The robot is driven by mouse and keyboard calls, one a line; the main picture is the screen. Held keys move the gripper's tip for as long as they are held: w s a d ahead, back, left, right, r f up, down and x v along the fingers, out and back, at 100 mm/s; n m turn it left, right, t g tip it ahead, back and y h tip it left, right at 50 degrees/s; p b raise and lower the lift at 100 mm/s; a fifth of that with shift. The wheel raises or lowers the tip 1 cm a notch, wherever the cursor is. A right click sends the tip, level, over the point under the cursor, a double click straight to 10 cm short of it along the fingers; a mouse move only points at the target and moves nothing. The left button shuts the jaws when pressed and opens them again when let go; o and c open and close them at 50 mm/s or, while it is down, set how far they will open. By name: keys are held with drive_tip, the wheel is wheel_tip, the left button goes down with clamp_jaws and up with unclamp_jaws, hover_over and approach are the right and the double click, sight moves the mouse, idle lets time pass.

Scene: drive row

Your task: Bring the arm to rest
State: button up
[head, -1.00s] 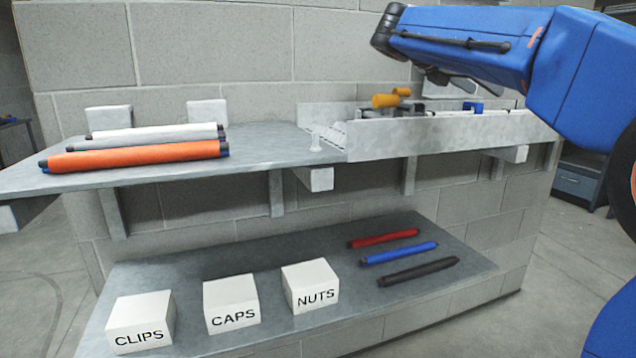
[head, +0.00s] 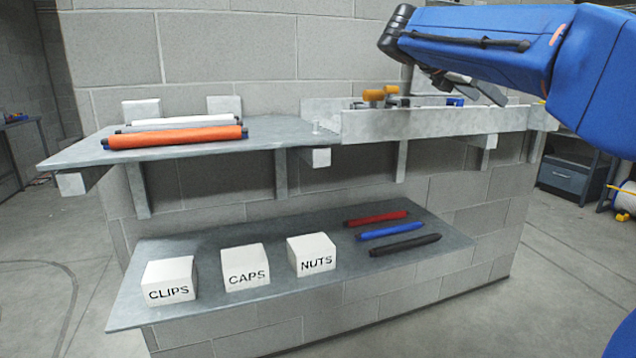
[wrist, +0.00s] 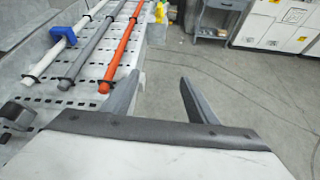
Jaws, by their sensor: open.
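My gripper (head: 468,90) is at the upper right of the head view, below the end of my blue arm, in front of the wall and near the long grey tray (head: 430,124). In the wrist view my gripper (wrist: 160,80) has its two fingers well apart with only floor between them. It is open and empty. To the left of the fingers, a white rod with a blue clip (wrist: 62,34), a grey rod (wrist: 84,48) and an orange rod (wrist: 121,46) lie on a perforated surface.
An orange roll (head: 175,137) lies on the upper shelf (head: 262,146). The lower shelf (head: 310,215) bears white blocks marked CLIPS (head: 168,284), CAPS (head: 245,267) and NUTS (head: 311,255), and red, blue and black rods. Open floor (head: 45,260) lies at the left.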

drive_tip(key=s+a+f+m+y, duration=0.3)
drive_tip(key=s+f+m, duration=0.4)
drive_tip(key=s+f, duration=0.4)
drive_tip(key=s+a+f+m+y, duration=0.2)
drive_tip(key=s+f+m+y, duration=0.3)
drive_tip(key=s+f, duration=0.7)
drive_tip(key=s+a+f+m+y, duration=0.3)
drive_tip(key=s+f+m, duration=0.6)
drive_tip(key=f, duration=1)
drive_tip(key=s+y, duration=0.1)
drive_tip(key=s, duration=0.1)
drive_tip(key=shift+s+a+f, duration=0.25)
drive_tip(key=shift+s+a, duration=0.05)
drive_tip(key=shift+s, duration=0.05)
